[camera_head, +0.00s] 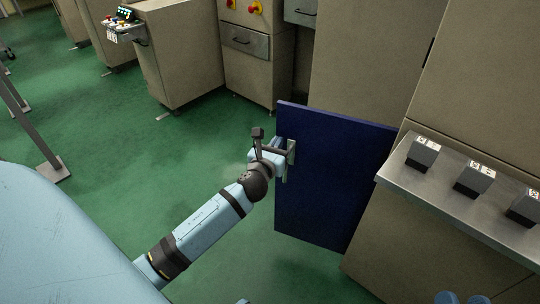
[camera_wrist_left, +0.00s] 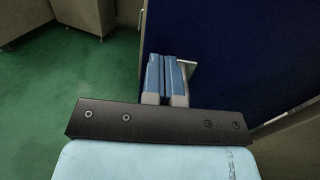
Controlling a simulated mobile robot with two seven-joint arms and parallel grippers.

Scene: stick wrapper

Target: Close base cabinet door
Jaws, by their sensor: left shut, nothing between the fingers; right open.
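The base cabinet door (camera_head: 325,180) is a dark blue panel standing open, swung out from the beige cabinet (camera_head: 385,255) on the right. A light metal handle (camera_head: 291,160) is near its free edge. My left gripper (camera_head: 284,146) is at the door's face beside the handle. In the left wrist view, the shut fingers (camera_wrist_left: 167,78) are in front of the blue door (camera_wrist_left: 240,60), with part of the handle (camera_wrist_left: 188,68) just to their right. Whether they touch it is unclear.
A metal shelf (camera_head: 460,205) with several dark blocks juts out at the right. Other beige machines (camera_head: 185,50) stand at the back. A grey metal stand (camera_head: 50,170) is at the far left. The green floor (camera_head: 120,150) left of the door is clear.

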